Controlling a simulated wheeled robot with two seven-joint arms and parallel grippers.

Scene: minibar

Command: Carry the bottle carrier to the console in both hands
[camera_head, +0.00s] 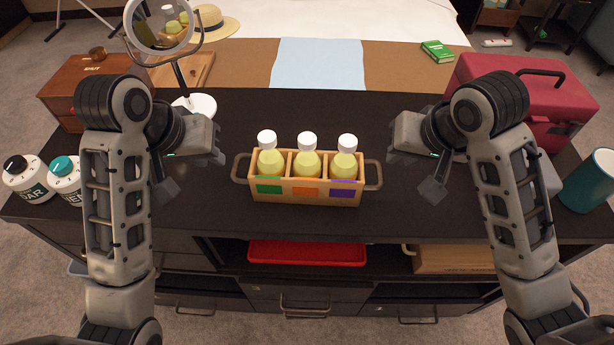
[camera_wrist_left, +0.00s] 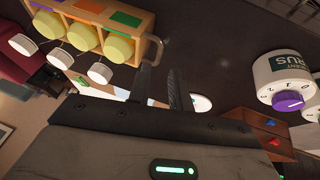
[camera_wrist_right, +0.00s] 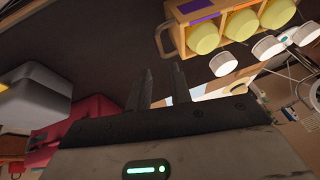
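The bottle carrier (camera_head: 305,198) is a light wooden box with a loop handle at each end and green, orange and purple labels. It stands upright on the dark console top (camera_head: 305,110) and holds three yellow bottles with white caps. My left gripper (camera_head: 193,173) is open and empty, left of the left handle (camera_head: 238,168). My right gripper (camera_head: 414,174) is open and empty, right of the right handle (camera_head: 374,175). Both are apart from the carrier. The carrier also shows in the left wrist view (camera_wrist_left: 143,18) and the right wrist view (camera_wrist_right: 173,28).
A round mirror on a stand (camera_head: 200,105) and a wooden box (camera_head: 62,95) are at the back left. White dial jars (camera_head: 30,185) stand at the left edge. A red case (camera_head: 510,85) and a teal cup (camera_head: 587,185) are at right. A red tray (camera_head: 305,254) lies on the shelf below.

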